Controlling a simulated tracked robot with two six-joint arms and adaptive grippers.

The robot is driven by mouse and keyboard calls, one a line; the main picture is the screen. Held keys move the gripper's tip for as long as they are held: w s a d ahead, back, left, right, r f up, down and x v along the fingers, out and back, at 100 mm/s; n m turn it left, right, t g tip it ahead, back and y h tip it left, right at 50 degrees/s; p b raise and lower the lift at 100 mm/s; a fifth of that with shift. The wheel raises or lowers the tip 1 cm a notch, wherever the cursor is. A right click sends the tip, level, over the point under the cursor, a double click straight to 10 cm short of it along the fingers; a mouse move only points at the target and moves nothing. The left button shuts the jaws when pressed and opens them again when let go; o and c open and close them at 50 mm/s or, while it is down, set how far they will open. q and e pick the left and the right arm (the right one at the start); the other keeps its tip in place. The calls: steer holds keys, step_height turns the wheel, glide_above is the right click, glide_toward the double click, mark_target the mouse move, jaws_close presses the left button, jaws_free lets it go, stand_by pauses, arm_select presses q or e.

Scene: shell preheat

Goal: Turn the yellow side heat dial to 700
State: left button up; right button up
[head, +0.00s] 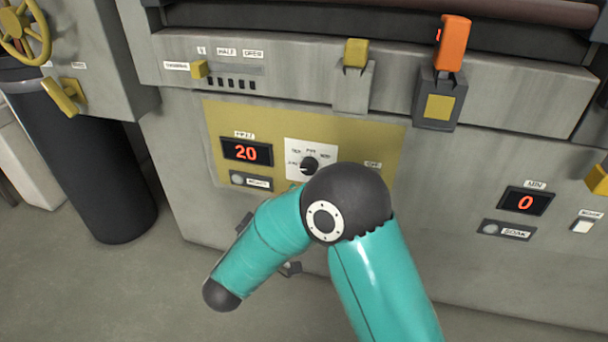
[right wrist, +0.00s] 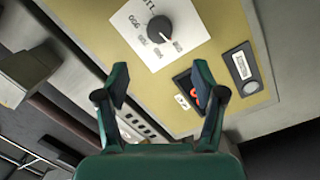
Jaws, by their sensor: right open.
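The yellow side heat dial (head: 310,165) is a round black knob on a white label plate in the yellow panel. Its white pointer is turned to the left in the head view, towards the leftmost label; the small labels are hard to read. The dial shows near the top of the right wrist view (right wrist: 159,28). My right gripper (right wrist: 160,78) is open and empty, apart from the dial, which lies beyond its fingertips. In the head view my right arm hides most of that gripper. My left gripper is not in view.
A red display (head: 246,152) left of the dial reads 20, with a small labelled button below it. An orange-handled lever (head: 452,45) and a yellow-tipped one (head: 356,53) stand above the panel. Another display (head: 525,202) at right reads 0. A dark cylinder (head: 95,165) stands at left.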

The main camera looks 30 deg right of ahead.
mark_target(306, 169)
steer(key=b+x, duration=0.2)
steer(key=x, duration=0.9)
steer(key=shift+w+d, duration=0.15)
steer(key=shift+d, duration=0.05)
steer(key=shift+c, duration=0.2)
steer(key=c, duration=1.1)
